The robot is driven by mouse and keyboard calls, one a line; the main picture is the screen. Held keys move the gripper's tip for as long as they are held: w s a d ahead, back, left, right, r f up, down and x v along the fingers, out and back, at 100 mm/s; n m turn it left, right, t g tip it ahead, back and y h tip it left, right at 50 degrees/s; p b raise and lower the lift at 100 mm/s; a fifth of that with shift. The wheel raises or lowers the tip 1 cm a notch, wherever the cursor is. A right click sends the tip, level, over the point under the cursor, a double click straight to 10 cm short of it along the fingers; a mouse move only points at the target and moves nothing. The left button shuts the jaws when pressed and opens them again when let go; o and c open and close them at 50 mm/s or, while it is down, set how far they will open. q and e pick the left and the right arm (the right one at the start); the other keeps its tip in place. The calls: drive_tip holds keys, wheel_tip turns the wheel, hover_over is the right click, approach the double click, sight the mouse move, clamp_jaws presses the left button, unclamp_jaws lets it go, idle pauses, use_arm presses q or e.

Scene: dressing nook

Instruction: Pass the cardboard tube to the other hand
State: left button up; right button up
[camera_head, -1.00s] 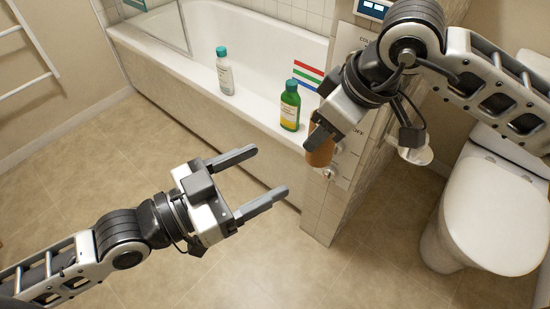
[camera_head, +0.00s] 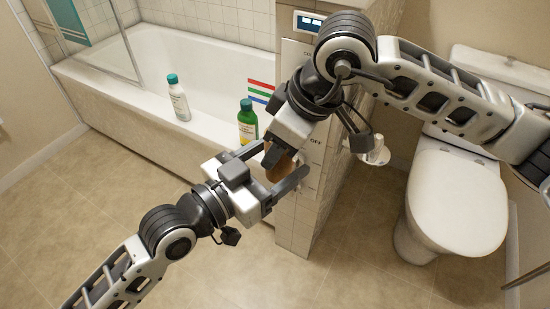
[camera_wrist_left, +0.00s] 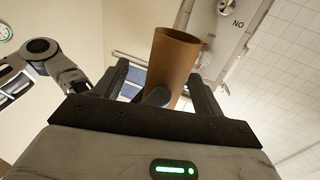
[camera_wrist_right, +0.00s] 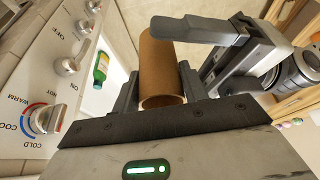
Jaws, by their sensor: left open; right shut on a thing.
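The brown cardboard tube (camera_head: 280,169) is held in my right gripper (camera_head: 275,156), mostly hidden by the grippers in the head view. The right wrist view shows the hollow tube (camera_wrist_right: 160,68) between the shut right fingers (camera_wrist_right: 158,90). My left gripper (camera_head: 270,166) is open, with a finger on either side of the tube. In the left wrist view the tube (camera_wrist_left: 171,62) stands between the open left fingers (camera_wrist_left: 162,88), with a dark right fingertip beside it. One left finger crosses in front of the tube in the right wrist view. I cannot tell whether the left fingers touch it.
A white bottle (camera_head: 179,99) and a green bottle (camera_head: 247,121) stand on the bathtub rim (camera_head: 140,112). A tiled wall with a control panel (camera_head: 308,160) is close behind the grippers. A toilet (camera_head: 455,205) stands at the right. The floor (camera_head: 250,275) in front is clear.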

use_arm(q)
drive_tip(key=shift+s+d, duration=0.1)
drive_tip(key=c, duration=1)
drive_tip(key=shift+c, duration=0.3)
use_arm(e)
drive_tip(key=o, duration=1)
drive_tip(key=shift+o, duration=0.2)
